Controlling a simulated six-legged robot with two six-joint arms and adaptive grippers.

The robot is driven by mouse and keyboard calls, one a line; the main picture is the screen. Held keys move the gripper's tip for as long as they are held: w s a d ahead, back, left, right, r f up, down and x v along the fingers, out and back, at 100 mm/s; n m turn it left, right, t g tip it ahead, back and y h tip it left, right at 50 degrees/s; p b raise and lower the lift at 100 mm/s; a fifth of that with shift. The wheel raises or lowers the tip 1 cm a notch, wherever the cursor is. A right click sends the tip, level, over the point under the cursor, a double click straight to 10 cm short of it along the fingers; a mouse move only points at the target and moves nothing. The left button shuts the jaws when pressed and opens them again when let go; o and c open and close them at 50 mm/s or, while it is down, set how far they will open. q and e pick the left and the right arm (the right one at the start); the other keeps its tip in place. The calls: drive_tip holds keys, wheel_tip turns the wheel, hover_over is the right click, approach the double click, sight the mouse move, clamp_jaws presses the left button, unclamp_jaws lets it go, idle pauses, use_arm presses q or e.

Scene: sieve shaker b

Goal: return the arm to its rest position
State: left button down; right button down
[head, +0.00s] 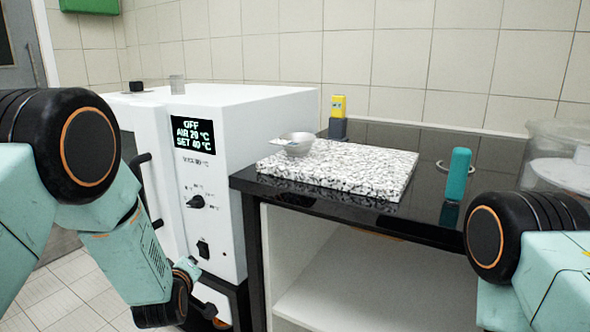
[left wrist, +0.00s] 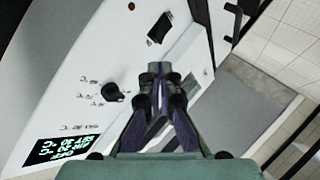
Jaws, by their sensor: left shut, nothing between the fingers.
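My left arm (head: 125,255) comes in from the left and bends down in front of a white oven-like cabinet (head: 240,120). My left gripper (left wrist: 160,78) shows in the left wrist view, shut with its fingertips together and nothing between them. It is in front of the cabinet's control panel, which carries a black knob (left wrist: 112,92), a rocker switch (left wrist: 160,28) and a display (left wrist: 62,147). In the head view the display (head: 193,136) reads OFF, AIR 20 °C, SET 40 °C. My right arm (head: 530,265) shows at the right edge; its gripper is out of view.
A black bench (head: 430,232) stands right of the cabinet. It bears a speckled stone slab (head: 345,170) with a metal bowl (head: 297,143) on it, a yellow-and-grey item (head: 338,118) and a teal cylinder (head: 458,175). A clear container (head: 560,150) stands far right. Tiled floor is free at lower left.

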use_arm(q)
drive_tip(key=s+d+f+m+g+h+p, duration=0.1)
drive_tip(key=s+f+m+g, duration=0.25)
drive_tip(key=s+f, duration=0.45)
drive_tip(key=s+f+m+g+h+p, duration=0.1)
drive_tip(key=s+f+m+g+p, duration=0.2)
drive_tip(key=s, duration=0.9)
drive_tip(key=s+d+f+m+g+p, duration=0.1)
drive_tip(key=s+m+g+p, duration=0.3)
drive_tip(key=s, duration=2.2)
drive_tip(key=g, duration=0.3)
drive_tip(key=shift+s, duration=0.4)
